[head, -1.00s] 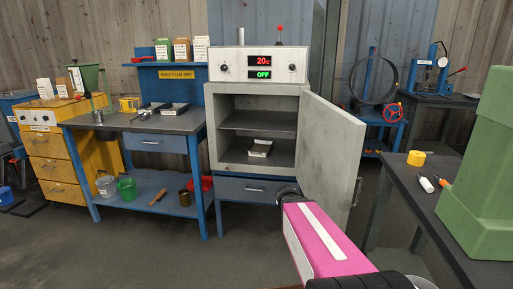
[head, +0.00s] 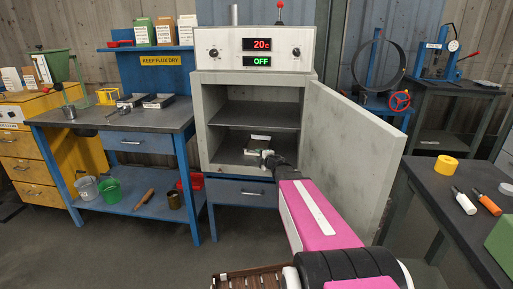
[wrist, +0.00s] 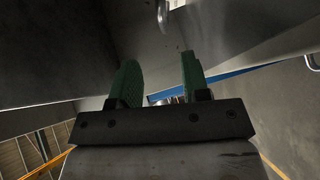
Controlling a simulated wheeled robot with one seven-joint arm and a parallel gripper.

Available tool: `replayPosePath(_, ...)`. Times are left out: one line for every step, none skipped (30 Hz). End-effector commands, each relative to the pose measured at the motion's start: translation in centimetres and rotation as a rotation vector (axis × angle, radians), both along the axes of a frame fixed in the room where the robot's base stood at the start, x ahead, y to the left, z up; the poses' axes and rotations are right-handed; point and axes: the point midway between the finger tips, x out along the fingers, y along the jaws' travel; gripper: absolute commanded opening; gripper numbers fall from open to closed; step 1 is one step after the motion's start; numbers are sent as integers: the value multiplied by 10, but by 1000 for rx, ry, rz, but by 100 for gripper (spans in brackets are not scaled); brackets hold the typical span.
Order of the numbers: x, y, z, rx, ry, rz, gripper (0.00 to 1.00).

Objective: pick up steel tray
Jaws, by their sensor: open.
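A small shallow tray (head: 259,141) with a pale rim sits on the floor of the open oven (head: 207,117), below its shelf. I cannot tell from its look whether it is steel. My gripper (head: 266,154) is at the oven's mouth in the head view, just in front of the tray and overlapping its near side there. I cannot tell whether they touch. In the wrist view my gripper (wrist: 160,72) shows two green fingers spread apart with nothing seen between them. The tray cannot be made out in that view.
The oven door (head: 348,145) hangs open to the right, close beside my arm. Two more shallow trays (head: 158,101) lie on the blue bench (head: 110,117) at left. A dark table (head: 437,186) at right holds yellow tape (head: 445,165) and small bottles.

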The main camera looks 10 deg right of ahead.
Motion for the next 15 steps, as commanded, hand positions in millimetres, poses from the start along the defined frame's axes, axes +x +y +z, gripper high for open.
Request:
replayPosePath(11,3,-2,0,0,0,42)
replayPosePath(15,5,-3,1,0,0,42)
replayPosePath(21,7,-4,1,0,1,42)
replayPosePath(25,9,-4,1,-1,1,42)
replayPosePath(29,10,-5,1,-1,1,42)
replayPosePath(33,12,-6,2,0,0,42)
replayPosePath(36,13,-6,2,0,0,42)
replayPosePath(37,14,-6,2,0,-1,42)
replayPosePath(39,14,-7,2,0,-1,42)
replayPosePath(40,15,-7,2,0,-2,42)
replayPosePath(41,15,-7,2,0,-2,42)
replayPosePath(43,16,-8,2,1,-2,42)
replayPosePath(45,17,-9,2,1,-2,42)
replayPosePath(47,18,-10,2,1,-2,42)
replayPosePath(52,20,-12,2,1,-2,42)
